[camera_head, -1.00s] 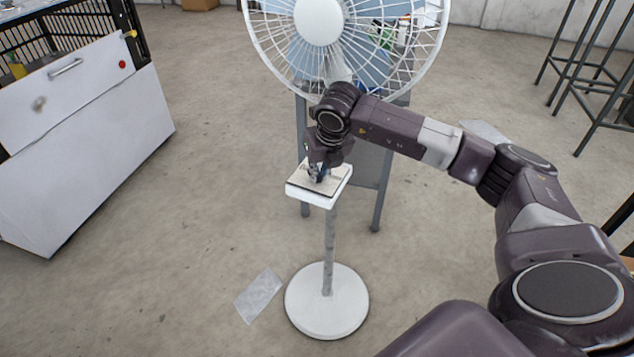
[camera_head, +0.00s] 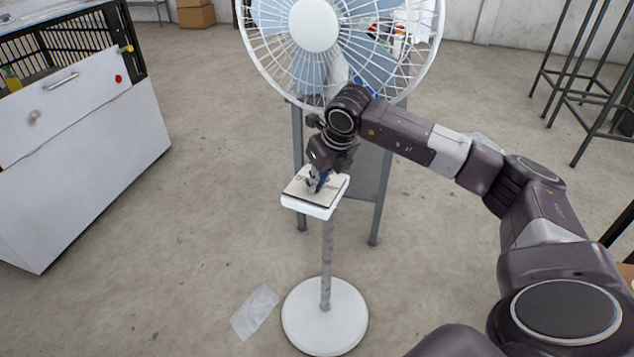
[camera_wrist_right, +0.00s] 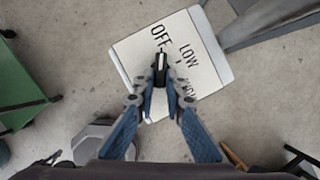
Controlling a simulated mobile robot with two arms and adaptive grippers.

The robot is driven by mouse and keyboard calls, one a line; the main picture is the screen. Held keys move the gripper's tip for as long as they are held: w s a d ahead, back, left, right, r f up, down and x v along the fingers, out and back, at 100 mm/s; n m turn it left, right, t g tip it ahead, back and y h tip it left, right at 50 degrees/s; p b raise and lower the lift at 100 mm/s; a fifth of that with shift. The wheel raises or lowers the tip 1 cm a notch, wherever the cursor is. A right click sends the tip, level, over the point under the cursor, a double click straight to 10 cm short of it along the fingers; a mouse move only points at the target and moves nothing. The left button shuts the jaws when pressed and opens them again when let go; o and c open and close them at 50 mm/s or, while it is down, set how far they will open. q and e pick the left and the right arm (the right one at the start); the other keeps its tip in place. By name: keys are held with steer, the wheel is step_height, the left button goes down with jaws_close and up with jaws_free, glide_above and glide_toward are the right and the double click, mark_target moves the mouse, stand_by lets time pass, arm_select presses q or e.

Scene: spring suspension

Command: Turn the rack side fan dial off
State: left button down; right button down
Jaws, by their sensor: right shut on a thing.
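A black fan dial (camera_wrist_right: 160,62) with a white mark sits on a white square panel (camera_wrist_right: 213,78) lettered OFF, LOW and HIGH. In the right wrist view the mark points up, toward the OFF lettering. My right gripper (camera_wrist_right: 161,80) is shut on the dial, one blue-and-grey finger on each side. In the head view the right gripper (camera_head: 318,183) reaches down onto the panel (camera_head: 300,201), which tops a stand with a round white base (camera_head: 325,318). The gripper hides the dial there. My left gripper is not in view.
A large white fan (camera_head: 314,25) stands right behind the panel, close to my right wrist. A white drawer cabinet (camera_head: 90,160) is at the left. Dark metal stools (camera_head: 575,95) stand at the back right. A pale sheet (camera_head: 254,312) lies on the floor.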

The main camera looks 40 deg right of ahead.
steer(key=c, duration=2)
jaws_free()
steer(key=v, duration=1.2)
steer(key=shift+s, duration=0.1)
